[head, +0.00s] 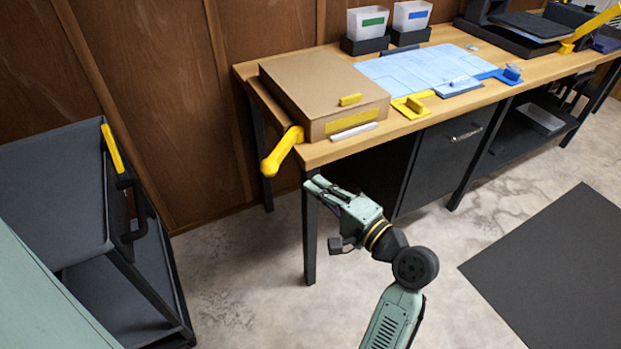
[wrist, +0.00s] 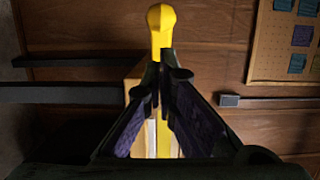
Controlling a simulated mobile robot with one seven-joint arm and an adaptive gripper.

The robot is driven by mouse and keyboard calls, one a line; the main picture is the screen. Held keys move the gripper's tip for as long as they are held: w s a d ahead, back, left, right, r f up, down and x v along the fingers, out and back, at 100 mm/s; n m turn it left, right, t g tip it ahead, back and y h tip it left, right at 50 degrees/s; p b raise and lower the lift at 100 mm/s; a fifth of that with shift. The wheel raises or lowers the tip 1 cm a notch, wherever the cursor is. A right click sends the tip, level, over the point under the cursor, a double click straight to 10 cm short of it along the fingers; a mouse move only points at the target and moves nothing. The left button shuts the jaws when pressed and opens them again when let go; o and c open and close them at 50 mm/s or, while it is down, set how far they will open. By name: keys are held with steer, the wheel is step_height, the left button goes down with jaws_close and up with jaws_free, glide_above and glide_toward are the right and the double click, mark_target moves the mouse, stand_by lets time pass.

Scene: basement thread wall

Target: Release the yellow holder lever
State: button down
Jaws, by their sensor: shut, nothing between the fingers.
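A yellow lever (head: 281,152) sticks out past the left end of the workbench, beside the cardboard box. Its rounded end points down and toward the front. In the wrist view the yellow lever (wrist: 161,25) stands straight ahead, just above my fingertips in the picture. My gripper (head: 316,186) is shut and empty, in front of the bench's left front leg and to the lower right of the lever. In the head view a gap shows between them.
The cardboard box (head: 315,88) sits on the workbench (head: 349,151). A yellow holder (head: 411,106) lies by a blue sheet (head: 410,70). Another yellow lever (head: 592,28) is at the far right. A dark cart (head: 55,185) stands left.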

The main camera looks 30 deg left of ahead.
steer(key=shift+s+d+b, duration=0.2)
steer(key=shift+s+d, duration=0.5)
steer(key=shift+d, duration=0.3)
steer(key=shift+s+d+b, duration=0.2)
steer(key=shift+s+d, duration=0.5)
steer(key=shift+d, duration=0.25)
